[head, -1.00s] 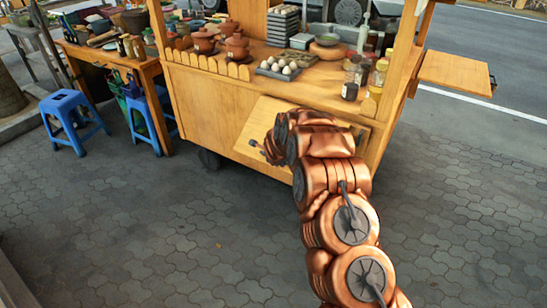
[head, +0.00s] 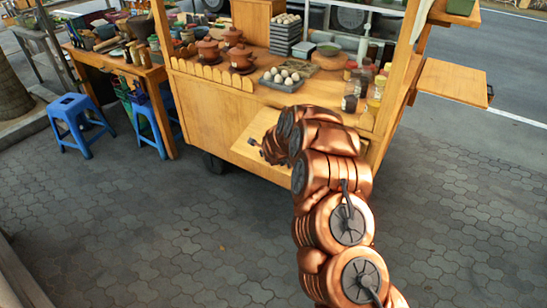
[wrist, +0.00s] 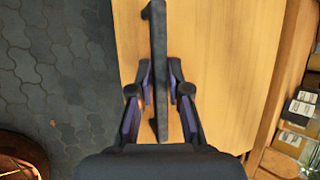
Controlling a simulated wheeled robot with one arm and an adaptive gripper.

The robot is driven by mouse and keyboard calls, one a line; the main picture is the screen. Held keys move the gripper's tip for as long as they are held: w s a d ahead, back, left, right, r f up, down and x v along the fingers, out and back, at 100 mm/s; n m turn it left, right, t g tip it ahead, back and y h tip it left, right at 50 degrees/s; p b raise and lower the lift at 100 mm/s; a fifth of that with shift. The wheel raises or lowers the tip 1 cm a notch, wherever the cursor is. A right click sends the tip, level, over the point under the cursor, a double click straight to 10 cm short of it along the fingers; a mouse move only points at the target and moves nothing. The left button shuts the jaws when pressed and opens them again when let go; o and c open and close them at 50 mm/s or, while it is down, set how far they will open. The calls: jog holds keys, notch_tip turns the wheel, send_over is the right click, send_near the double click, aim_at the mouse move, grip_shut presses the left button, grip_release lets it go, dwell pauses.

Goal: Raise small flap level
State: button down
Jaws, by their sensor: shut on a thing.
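The small flap (head: 247,152) is a pale wooden panel on the front of the cart, standing out from it at a tilt. My arm hides much of it in the head view. In the wrist view the flap (wrist: 215,60) fills the middle, with a long black bar handle (wrist: 159,50) near its left edge. My gripper (wrist: 160,85) is shut on the handle, one finger on each side of the bar. In the head view my gripper (head: 262,148) is small and mostly hidden by my own wrist.
The wooden cart (head: 205,105) carries clay pots (head: 242,58), an egg tray (head: 283,78) and jars (head: 352,92). A side shelf (head: 450,82) juts out at right. Blue stools (head: 76,118) stand at left. Several boxes (wrist: 302,108) show at the wrist view's right. The pavement in front is clear.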

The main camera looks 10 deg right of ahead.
jog(key=r+p, duration=0.1)
jog(key=r, duration=0.2)
jog(key=r+p, duration=0.2)
jog(key=shift+w+d+r+p, duration=0.2)
jog(key=shift+r+p, duration=0.1)
jog(key=shift+r, duration=0.1)
jog(key=shift+w+d+r+p, duration=0.1)
jog(key=shift+d+r+p, duration=0.05)
jog(key=shift+r+p, duration=0.6)
jog(key=shift+r, duration=0.1)
jog(key=shift+d, duration=0.1)
jog(key=c, duration=1.2)
grip_release()
jog(key=shift+o, duration=0.2)
jog(key=shift+f, duration=0.25)
jog(key=shift+a+r, duration=0.1)
jog(key=shift+a, duration=0.1)
jog(key=v, duration=1.2)
